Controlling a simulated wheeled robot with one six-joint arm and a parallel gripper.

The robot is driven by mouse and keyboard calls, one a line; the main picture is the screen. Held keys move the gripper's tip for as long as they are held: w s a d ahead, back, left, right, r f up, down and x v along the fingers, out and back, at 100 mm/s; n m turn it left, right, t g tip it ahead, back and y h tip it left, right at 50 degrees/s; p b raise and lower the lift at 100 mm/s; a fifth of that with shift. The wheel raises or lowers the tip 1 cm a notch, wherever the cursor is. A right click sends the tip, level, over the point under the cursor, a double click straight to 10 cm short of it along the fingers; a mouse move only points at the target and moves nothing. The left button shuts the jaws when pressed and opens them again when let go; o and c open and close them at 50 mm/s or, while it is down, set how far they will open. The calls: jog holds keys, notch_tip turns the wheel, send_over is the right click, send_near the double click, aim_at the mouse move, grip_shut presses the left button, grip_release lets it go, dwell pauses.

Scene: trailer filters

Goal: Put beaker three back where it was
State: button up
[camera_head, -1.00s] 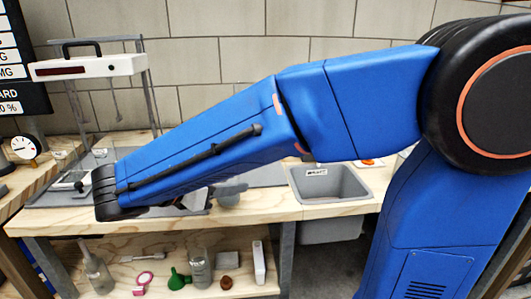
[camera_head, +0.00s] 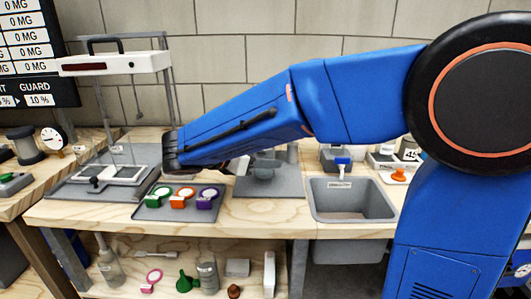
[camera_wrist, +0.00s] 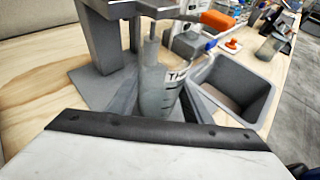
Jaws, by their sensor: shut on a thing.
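Beaker three (camera_wrist: 152,92), a clear grey cylinder with dark marks and a label reading "TH", stands in front of my wrist camera. My gripper (camera_wrist: 158,108) is shut on it, with dark fingers on both sides. The beaker's lower part is hidden by the gripper's edge. In the head view my gripper (camera_head: 236,166) is mostly hidden behind my blue arm, and I cannot make out the beaker there. I cannot tell whether its base touches anything.
A grey sink (camera_head: 350,205) is right of the gripper. A grey mat (camera_head: 270,188) lies beneath the gripper area. A tray (camera_head: 150,213) with coloured round-ended items lies left of it. A hanging-scale frame (camera_head: 115,64) stands at the back left. Glassware sits on the lower shelf.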

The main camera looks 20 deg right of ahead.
jog(key=shift+w+d+f, duration=0.1)
jog(key=shift+w+d, duration=0.3)
jog(key=shift+w, duration=0.85)
jog(key=shift+w+d+r, duration=0.1)
jog(key=shift+w+d, duration=0.25)
jog(key=shift+w, duration=0.85)
jog(key=shift+w+d+f, duration=0.1)
jog(key=shift+w+d, duration=0.3)
jog(key=shift+w, duration=0.85)
jog(key=shift+s+f, duration=0.1)
jog(key=shift+f, duration=0.55)
jog(key=shift+f, duration=0.15)
jog(key=o, duration=1)
jog(key=shift+s+a+r, duration=0.1)
jog(key=shift+a+r, duration=0.15)
jog(key=v, duration=1.1)
jog(key=shift+s+a, duration=0.1)
jog(key=shift+a, duration=0.1)
